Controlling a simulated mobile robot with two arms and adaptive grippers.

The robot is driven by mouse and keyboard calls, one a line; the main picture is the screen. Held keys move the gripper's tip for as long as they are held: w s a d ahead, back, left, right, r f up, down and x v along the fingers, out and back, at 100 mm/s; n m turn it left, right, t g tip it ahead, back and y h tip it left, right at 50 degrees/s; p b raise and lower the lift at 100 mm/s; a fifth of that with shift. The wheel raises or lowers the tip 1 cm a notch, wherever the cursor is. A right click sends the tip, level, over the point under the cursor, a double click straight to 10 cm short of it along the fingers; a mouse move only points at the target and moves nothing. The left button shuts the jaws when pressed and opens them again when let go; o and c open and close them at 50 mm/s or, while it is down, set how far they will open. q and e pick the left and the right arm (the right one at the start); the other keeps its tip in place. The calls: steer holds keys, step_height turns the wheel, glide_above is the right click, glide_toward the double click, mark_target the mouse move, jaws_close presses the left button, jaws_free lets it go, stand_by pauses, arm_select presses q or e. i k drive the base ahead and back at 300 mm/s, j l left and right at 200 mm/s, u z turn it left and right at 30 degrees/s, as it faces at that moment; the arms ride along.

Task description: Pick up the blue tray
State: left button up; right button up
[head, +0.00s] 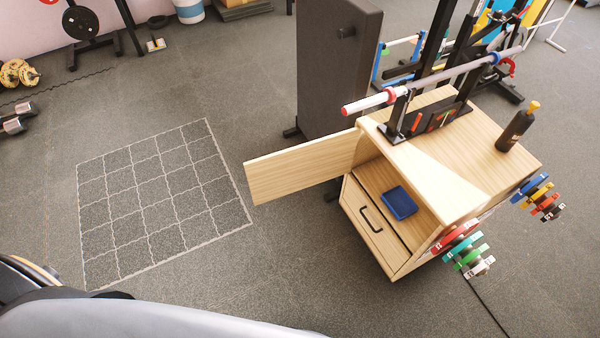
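A small dark-blue rectangular thing (399,203), which looks like the blue tray, lies inside the open compartment of a wooden cabinet (430,160). It rests flat on the compartment floor, towards its front, above a drawer. The compartment's wooden door (305,167) stands open, swung out to the left. Neither of my grippers is in view.
The drawer (370,222) with a black handle looks shut. A barbell rack and a dark bottle (517,127) stand on the cabinet top; coloured plates (463,250) hang on its right side. A tall dark block (335,65) stands behind. The floor in front is clear.

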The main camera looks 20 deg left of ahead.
mark_target(402, 205)
steer(key=k+l+z, duration=0.1)
steer(key=k+z, duration=0.3)
steer(key=k+l+z, duration=0.4)
steer(key=k, duration=0.2)
steer(key=i+j+z, duration=0.1)
steer(key=j+z, duration=0.15)
steer(key=z, duration=0.2)
steer(key=j+z, duration=0.25)
steer(key=z, duration=0.2)
steer(key=j+z, duration=0.3)
steer(key=z, duration=0.15)
steer(key=j+z, duration=0.25)
steer(key=z, duration=0.2)
steer(key=k+j, duration=0.15)
steer(key=j, duration=0.45)
steer(key=k+j, duration=0.15)
steer(key=j, duration=0.4)
steer(key=k+j, duration=0.2)
steer(key=j, duration=0.4)
steer(key=k+j, duration=0.15)
steer(key=j, duration=0.4)
steer(key=k+j, duration=0.15)
steer(key=j, duration=0.45)
steer(key=k+j, duration=0.15)
steer(key=j, duration=0.4)
steer(key=k+j, duration=0.2)
steer(key=j, duration=0.4)
steer(key=k+j, duration=0.15)
steer(key=j, duration=0.4)
